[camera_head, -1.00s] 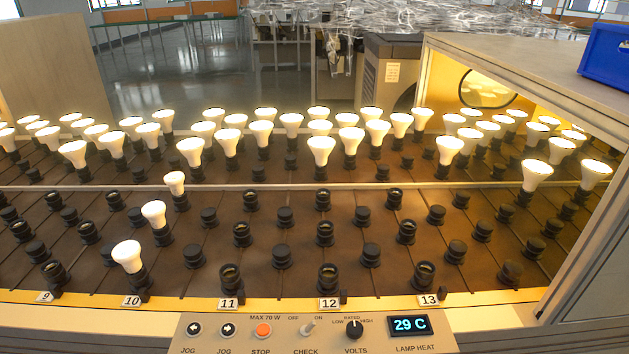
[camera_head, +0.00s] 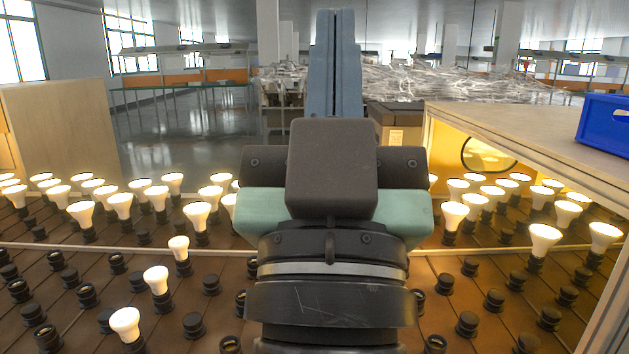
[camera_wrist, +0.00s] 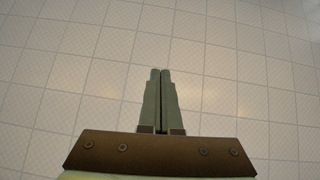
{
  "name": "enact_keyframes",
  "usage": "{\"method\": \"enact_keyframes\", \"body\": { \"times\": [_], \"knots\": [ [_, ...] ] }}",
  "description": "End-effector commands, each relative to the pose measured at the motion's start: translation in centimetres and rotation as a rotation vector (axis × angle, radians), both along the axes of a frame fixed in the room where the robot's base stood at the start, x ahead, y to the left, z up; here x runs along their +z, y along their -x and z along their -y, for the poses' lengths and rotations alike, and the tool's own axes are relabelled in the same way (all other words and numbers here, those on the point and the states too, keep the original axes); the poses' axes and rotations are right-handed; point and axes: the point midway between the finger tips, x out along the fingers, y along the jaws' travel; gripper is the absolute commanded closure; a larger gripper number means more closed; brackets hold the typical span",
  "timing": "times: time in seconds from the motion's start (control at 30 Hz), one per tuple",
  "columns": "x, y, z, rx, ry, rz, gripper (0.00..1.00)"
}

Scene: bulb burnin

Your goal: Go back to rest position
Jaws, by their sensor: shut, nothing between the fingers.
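My gripper (camera_wrist: 160,72) shows in the wrist view with its two fingers side by side, shut and empty. Behind them that view holds only a pale tiled surface. In the head view my arm stands upright in the middle, with the blue-grey fingers (camera_head: 335,62) pointing up, above and clear of the bulb board (camera_head: 215,268). My arm hides the middle of the board.
Lit bulbs (camera_head: 156,279) stand in rows left and right of my arm, with several black sockets (camera_head: 194,325) between them. A wooden hood (camera_head: 520,130) with a blue crate (camera_head: 603,122) on top is at the right. A wooden panel (camera_head: 62,125) stands at the left.

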Motion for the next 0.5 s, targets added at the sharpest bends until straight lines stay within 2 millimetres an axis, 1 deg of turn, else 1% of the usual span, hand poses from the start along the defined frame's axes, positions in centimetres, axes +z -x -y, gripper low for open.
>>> {"method": "enact_keyframes", "body": {
  "times": [0.03, 0.07, 0.1, 0.13, 0.27, 0.5],
  "knots": [
    [2.1, 2.5, -1.1, 0.060, -0.010, 0.038, 1.00],
    [3.0, 3.8, -1.7, 0.096, -0.014, 0.050, 1.00],
    [4.6, 2.8, -1.4, 0.084, -0.015, 0.029, 1.00],
    [5.4, 2.7, -1.4, 0.081, -0.015, 0.027, 1.00],
    [8.7, 2.6, -1.3, 0.079, -0.014, 0.026, 1.00],
    [15.8, 2.5, -1.3, 0.077, -0.014, 0.024, 1.00]
  ]
}}
